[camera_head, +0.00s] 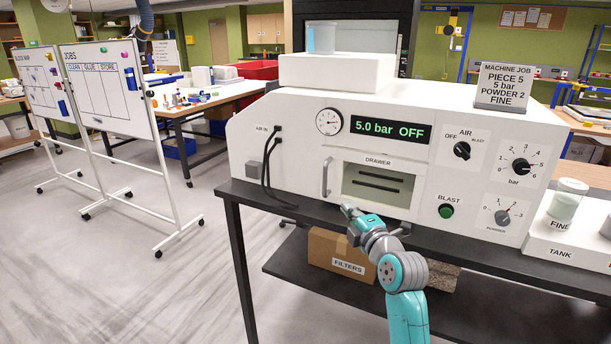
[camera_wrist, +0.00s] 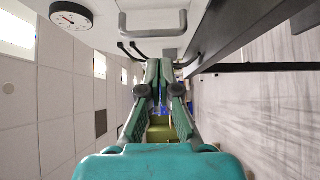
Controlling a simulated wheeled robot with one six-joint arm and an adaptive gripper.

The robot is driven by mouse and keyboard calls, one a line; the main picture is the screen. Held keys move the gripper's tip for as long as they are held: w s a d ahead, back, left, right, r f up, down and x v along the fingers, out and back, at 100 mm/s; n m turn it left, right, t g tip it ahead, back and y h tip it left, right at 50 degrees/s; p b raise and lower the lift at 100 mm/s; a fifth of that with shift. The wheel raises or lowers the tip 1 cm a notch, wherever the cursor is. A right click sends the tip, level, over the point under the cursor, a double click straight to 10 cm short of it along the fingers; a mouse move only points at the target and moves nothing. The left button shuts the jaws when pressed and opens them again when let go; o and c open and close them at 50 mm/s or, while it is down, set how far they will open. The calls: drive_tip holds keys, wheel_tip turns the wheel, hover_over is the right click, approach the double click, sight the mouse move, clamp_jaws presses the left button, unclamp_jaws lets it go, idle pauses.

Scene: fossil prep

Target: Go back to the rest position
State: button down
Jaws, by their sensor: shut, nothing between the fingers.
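My gripper (camera_head: 347,209) is at the front of the white blasting machine (camera_head: 275,180), just below and right of the drawer handle, in the head view. My teal and grey arm reaches up to it from the lower right. In the wrist view my gripper (camera_wrist: 160,65) has its green fingers together with nothing held. The drawer handle (camera_head: 325,180) is a grey bar; it also shows in the wrist view (camera_wrist: 153,31), apart from the fingertips. The drawer (camera_head: 378,185) has a window with dark slots. The display (camera_head: 390,130) reads 5.0 bar OFF.
The dark bench edge (camera_head: 280,207) runs close below my gripper. A FILTERS box (camera_head: 340,252) stands on the lower shelf. Black cables (camera_head: 267,170) hang left of the handle. AIR, bar, powder and BLAST controls are at right. Open floor lies to the left, before two whiteboards (camera_head: 105,90).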

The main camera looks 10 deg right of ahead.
drive_tip(key=s+a+f+m+g+h, duration=0.25)
drive_tip(key=s+f+m, duration=0.85)
drive_tip(key=s+f, duration=1.55)
drive_tip(key=s+f+m, duration=0.1)
drive_tip(key=s+m, duration=0.3)
drive_tip(key=s, duration=1.5)
drive_tip(key=s+a+r+m, duration=0.1)
drive_tip(key=s+r+m, duration=0.1)
drive_tip(key=s, duration=0.6)
drive_tip(key=s+r+m, duration=0.2)
drive_tip(key=s+r, duration=0.2)
drive_tip(key=s, duration=0.4)
drive_tip(key=shift+a+m, duration=0.35)
drive_tip(key=shift+m, duration=0.05)
drive_tip(key=shift+r+g, duration=0.1)
drive_tip(key=shift+g, duration=0.15)
